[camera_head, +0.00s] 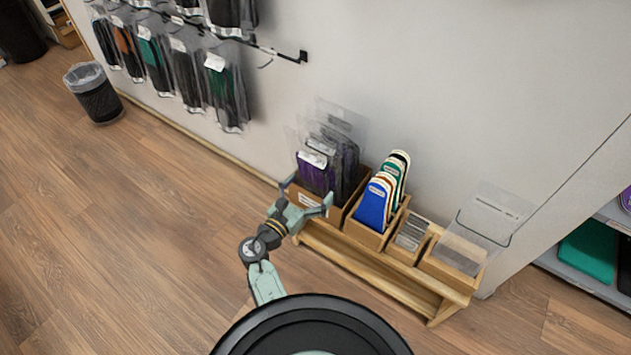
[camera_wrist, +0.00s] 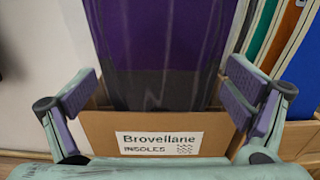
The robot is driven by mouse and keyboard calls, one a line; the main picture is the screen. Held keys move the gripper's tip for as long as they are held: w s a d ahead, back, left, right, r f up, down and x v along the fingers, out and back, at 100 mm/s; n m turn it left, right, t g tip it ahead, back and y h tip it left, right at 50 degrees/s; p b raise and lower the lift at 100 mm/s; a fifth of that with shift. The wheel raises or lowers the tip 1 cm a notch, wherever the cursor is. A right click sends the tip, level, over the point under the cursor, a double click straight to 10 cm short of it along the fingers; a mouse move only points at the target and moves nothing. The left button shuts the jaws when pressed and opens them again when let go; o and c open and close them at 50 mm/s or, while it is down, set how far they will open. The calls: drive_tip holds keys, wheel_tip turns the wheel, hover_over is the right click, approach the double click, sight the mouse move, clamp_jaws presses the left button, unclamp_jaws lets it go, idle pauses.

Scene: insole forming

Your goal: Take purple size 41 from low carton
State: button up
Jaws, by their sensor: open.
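The low carton (camera_head: 345,213) is a brown cardboard box at the left end of a low wooden bench; its front label (camera_wrist: 158,143) reads "INSOLES". Several clear hanging packs stand in it, the front one a purple insole pack (camera_head: 316,176) with a dark lower part. In the wrist view the purple pack (camera_wrist: 165,45) rises straight ahead, its top out of view. I cannot read its size. My gripper (camera_wrist: 163,92) is open, with one finger on each side of the pack and carton front, holding nothing. It also shows in the head view at the carton's front (camera_head: 307,194).
A box of blue, green and other coloured insoles (camera_head: 376,205) stands right of the carton. Smaller boxes (camera_head: 408,241) follow along the wooden bench (camera_head: 380,280). Packs hang on wall rails (camera_head: 190,75) at upper left, near a bin (camera_head: 97,100). The floor at left is clear.

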drive_tip(key=c, duration=1.3)
